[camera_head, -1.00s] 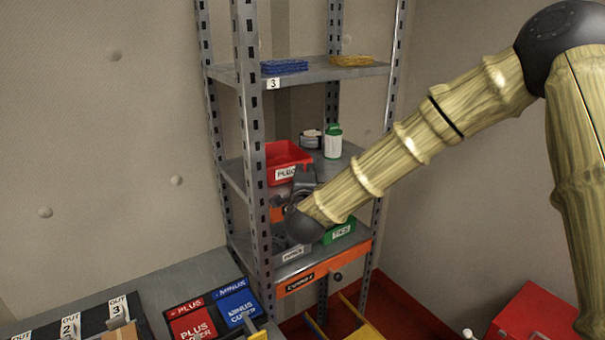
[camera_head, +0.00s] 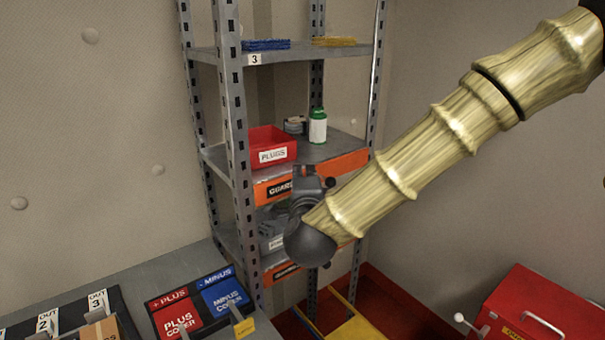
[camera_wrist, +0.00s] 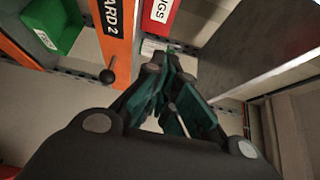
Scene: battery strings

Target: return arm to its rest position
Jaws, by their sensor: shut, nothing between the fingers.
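My gripper (camera_head: 308,178) is at the end of my bamboo-textured arm, in front of the shelf rack and below the red PLUGS bin (camera_head: 262,146). In the wrist view my gripper (camera_wrist: 172,62) shows its dark fingers with teal pads brought together, with nothing held. In that view the red bin (camera_wrist: 160,18) is ahead of the fingertips. An orange panel marked GUARD 2 (camera_wrist: 117,40) with a black knob (camera_wrist: 107,76) is just left of the fingers. I cannot tell whether they touch anything.
The metal rack (camera_head: 229,90) holds a green-and-white bottle (camera_head: 318,127) and blue (camera_head: 266,44) and yellow (camera_head: 334,41) items. A green bin (camera_wrist: 52,22) shows in the wrist view. PLUS (camera_head: 178,317) and MINUS (camera_head: 224,297) covers lie lower left; a red box (camera_head: 540,310) stands lower right.

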